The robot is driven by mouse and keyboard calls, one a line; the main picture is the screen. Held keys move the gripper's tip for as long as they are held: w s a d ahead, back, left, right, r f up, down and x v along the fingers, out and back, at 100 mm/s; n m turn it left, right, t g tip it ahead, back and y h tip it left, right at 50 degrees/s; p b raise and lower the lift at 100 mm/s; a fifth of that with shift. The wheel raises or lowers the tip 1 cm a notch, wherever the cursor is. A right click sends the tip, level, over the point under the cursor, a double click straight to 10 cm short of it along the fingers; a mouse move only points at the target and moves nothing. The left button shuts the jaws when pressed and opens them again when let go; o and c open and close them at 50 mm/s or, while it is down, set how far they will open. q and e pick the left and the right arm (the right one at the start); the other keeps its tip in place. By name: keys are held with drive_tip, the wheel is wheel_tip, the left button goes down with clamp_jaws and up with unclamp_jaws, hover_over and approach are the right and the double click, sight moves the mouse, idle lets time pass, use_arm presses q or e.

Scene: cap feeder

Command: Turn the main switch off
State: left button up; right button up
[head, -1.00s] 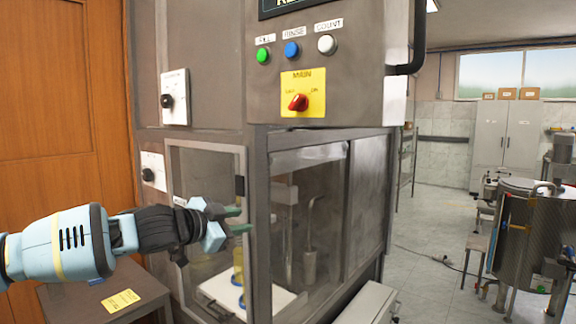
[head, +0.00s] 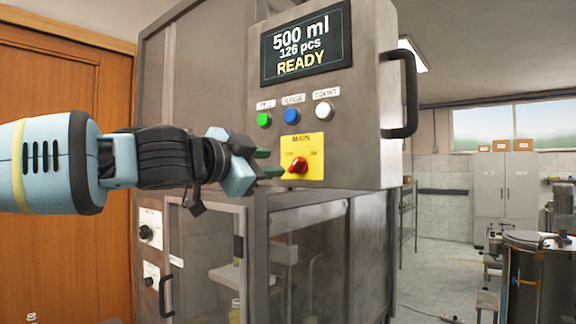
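The main switch is a red rotary knob (head: 298,166) on a yellow plate (head: 314,146) marked MAIN, on the front of the machine's control box (head: 372,120). The knob looks tilted on the plate; its exact setting is too small to read. My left gripper (head: 272,163) is just left of the knob, with its green-tipped fingers pointing right, level with it. The fingers show a gap between them and hold nothing that I can see. Whether a fingertip touches the plate or knob I cannot tell. My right gripper is not in view.
Above the plate are a green button (head: 264,120), a blue button (head: 291,115) and a white button (head: 324,110). The display (head: 305,45) reads 500 ml, 126 pcs, READY. A black handle (head: 405,95) juts out at the box's right side. Glazed doors lie below.

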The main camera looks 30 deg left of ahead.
sight(294, 164)
use_arm(q)
drive_tip(key=w, duration=0.6)
drive_tip(key=shift+w+d, duration=0.25)
drive_tip(key=shift+d, duration=0.05)
clamp_jaws()
